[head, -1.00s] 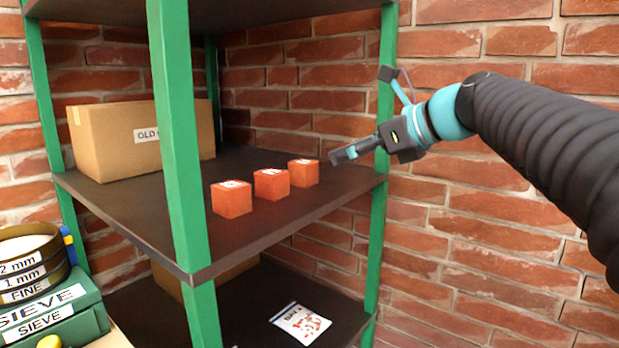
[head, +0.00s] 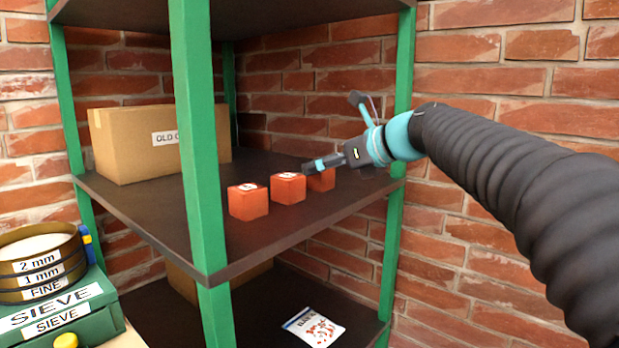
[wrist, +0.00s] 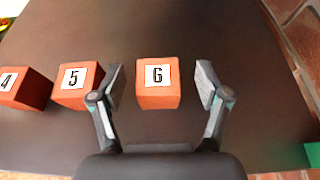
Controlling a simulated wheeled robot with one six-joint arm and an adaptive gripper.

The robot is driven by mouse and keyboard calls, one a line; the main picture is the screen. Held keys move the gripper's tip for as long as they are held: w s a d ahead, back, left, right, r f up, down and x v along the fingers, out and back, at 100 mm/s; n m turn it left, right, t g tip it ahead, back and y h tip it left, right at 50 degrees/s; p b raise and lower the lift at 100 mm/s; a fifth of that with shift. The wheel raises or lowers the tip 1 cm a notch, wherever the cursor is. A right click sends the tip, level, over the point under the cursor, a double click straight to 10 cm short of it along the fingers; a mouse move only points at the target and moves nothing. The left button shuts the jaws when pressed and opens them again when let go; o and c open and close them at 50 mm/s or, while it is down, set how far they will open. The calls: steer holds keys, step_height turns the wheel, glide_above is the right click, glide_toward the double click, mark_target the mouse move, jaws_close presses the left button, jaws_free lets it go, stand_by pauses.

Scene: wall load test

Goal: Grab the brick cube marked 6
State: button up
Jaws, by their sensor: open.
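The brick cube marked 6 (wrist: 158,97) sits on the dark shelf, between my open gripper's fingers (wrist: 159,90) in the wrist view. A gap shows on each side of it. The cube marked 5 (wrist: 78,98) is just left of my left finger, very close to it. The cube marked 4 (wrist: 22,90) is at the far left. In the head view my gripper (head: 314,166) is over the rightmost cube (head: 322,181) and partly hides it. The other two orange cubes stand to its left, the middle one (head: 288,188) and the left one (head: 248,203).
A green post (head: 199,130) stands in front of the shelf (head: 150,215). A cardboard box (head: 130,155) is at the back left. A printed bag (head: 315,327) lies on the lower shelf. Stacked sieves (head: 40,265) stand at the lower left. A brick wall is behind.

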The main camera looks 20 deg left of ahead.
steer(key=x, duration=0.4)
steer(key=shift+f, duration=0.4)
steer(key=c, duration=1.4)
steer(key=shift+r, duration=0.1)
